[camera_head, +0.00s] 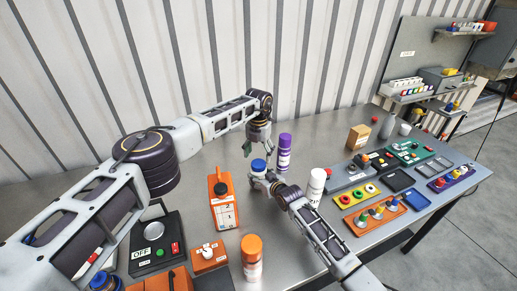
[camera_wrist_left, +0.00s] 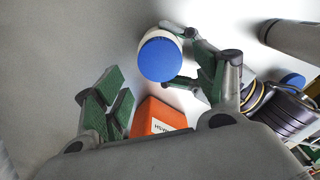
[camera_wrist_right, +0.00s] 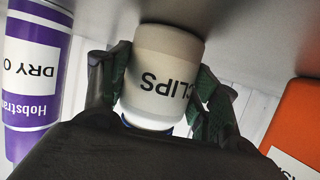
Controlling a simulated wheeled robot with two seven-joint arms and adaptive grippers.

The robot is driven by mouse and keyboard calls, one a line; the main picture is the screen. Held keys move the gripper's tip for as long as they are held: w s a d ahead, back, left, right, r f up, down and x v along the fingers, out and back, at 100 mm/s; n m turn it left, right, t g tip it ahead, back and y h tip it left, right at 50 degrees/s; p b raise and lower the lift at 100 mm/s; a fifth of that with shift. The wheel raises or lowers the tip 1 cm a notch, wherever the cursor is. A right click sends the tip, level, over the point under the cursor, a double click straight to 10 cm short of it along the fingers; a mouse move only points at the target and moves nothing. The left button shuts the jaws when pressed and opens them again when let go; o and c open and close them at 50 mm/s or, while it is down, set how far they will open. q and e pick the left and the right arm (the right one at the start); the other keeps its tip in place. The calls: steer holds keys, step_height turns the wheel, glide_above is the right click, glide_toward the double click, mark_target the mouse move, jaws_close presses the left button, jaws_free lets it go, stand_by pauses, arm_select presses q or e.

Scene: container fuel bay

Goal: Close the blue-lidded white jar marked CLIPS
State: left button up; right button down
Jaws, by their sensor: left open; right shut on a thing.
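The white jar marked CLIPS (camera_wrist_right: 165,70) shows close up and upside down in the right wrist view. Its blue lid (camera_head: 258,165) is at its top in the head view; whether it is fully seated cannot be told. My right gripper (camera_head: 264,181) is shut on the jar's sides, with a finger on each side of the label. My left gripper (camera_head: 256,146) is open and empty above the jar, pointing down. In the left wrist view the round blue lid (camera_wrist_left: 160,60) lies beyond the open fingers, apart from them, nearer the right finger.
A purple spray can (camera_head: 283,152) stands close behind the jar. An orange container (camera_head: 222,200) is to its left, a white can (camera_head: 316,185) to its right. An orange-capped can (camera_head: 251,262) stands in front. Several panels and trays fill the bench's right side.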

mark_target(259, 163)
arm_select(q)
steer(key=shift+f, duration=2.3)
steer(key=shift+c, duration=0.3)
steer(key=c, duration=1)
steer(key=o, duration=1.2)
steer(key=shift+r, duration=0.15)
steer(key=shift+r, duration=5.9)
